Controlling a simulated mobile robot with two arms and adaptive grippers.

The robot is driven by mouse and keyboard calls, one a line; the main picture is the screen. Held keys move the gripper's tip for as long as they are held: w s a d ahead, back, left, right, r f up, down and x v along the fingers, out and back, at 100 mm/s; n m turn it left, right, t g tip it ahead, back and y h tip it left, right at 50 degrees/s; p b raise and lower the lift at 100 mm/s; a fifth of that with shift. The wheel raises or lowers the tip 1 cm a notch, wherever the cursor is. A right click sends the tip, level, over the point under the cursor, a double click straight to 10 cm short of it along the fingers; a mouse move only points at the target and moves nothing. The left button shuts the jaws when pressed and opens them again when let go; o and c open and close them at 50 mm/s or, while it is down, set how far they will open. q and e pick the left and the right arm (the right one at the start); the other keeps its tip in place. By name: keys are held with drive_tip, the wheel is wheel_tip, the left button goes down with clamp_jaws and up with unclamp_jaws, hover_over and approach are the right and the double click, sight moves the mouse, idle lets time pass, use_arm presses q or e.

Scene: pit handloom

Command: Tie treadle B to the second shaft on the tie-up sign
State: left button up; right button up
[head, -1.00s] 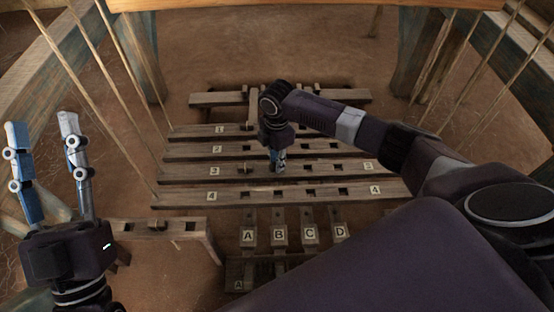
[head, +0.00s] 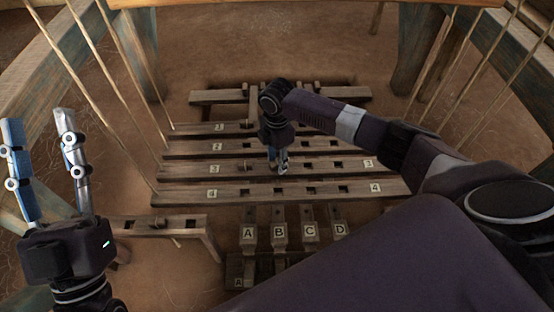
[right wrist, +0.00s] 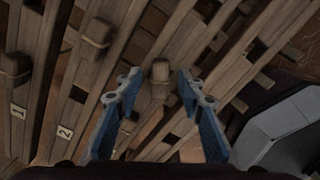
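Treadles A (head: 248,235), B (head: 279,235), C (head: 310,234) and D (head: 340,232) lie side by side at the lower middle of the head view. Beyond them, shafts 1 (head: 200,130), 2 (head: 195,148), 3 (head: 200,171) and 4 (head: 190,195) run crosswise with dark slots. My right gripper (head: 277,170) points down at shaft 3, fingers apart. In the right wrist view, a small wooden toggle (right wrist: 160,73) lies between its open fingers (right wrist: 158,82), not gripped. My left gripper (head: 38,118) is open, empty and raised at the left. I recognise no tie-up sign.
A small wooden bench (head: 185,223) with a peg stands left of the treadles. Cords and posts flank both sides. Other toggles (right wrist: 97,32) show in the right wrist view. My right arm hides the lower right. Bare floor lies beyond the shafts.

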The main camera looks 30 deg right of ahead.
sight(277, 162)
wheel_tip(277, 162, up, 12)
idle(0.6)
